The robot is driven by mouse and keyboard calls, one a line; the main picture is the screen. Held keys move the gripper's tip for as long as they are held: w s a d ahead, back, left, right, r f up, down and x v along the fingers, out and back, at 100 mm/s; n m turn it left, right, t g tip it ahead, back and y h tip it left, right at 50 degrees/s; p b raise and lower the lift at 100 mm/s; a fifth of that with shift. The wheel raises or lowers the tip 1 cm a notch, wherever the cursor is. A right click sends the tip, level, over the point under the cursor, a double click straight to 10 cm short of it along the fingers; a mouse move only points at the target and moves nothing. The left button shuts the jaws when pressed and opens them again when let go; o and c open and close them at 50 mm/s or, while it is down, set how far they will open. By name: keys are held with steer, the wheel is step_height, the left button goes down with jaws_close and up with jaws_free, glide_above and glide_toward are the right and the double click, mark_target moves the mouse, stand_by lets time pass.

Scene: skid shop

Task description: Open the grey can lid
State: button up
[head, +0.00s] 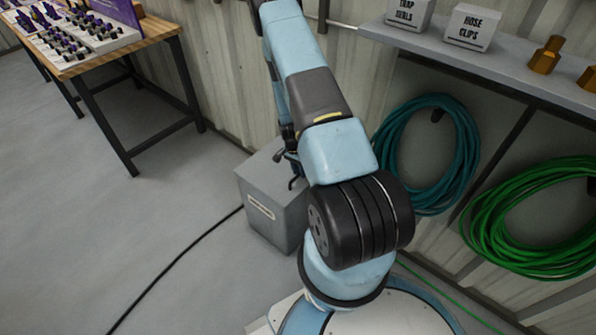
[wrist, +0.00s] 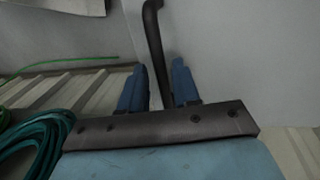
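The grey can (head: 283,222) is a box with a pale label on its front, standing on the floor against the wall. Its lid (head: 252,176) looks down, partly hidden behind my arm. My gripper (head: 290,166) is at the lid's right side, small and dark in the head view. In the wrist view the two blue fingers of my gripper (wrist: 158,76) stand apart on either side of a black bent handle (wrist: 154,40). A narrow gap shows beside the handle, so the fingers look open around it. The grey can (wrist: 235,60) fills the background there.
A teal hose coil (head: 464,150) and a green hose coil (head: 480,235) hang on the wall at right, under a shelf (head: 500,75) with boxes and brass parts. A workbench (head: 150,32) stands at upper left. A black cable (head: 175,262) crosses the otherwise clear floor.

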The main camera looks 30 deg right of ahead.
jaws_close()
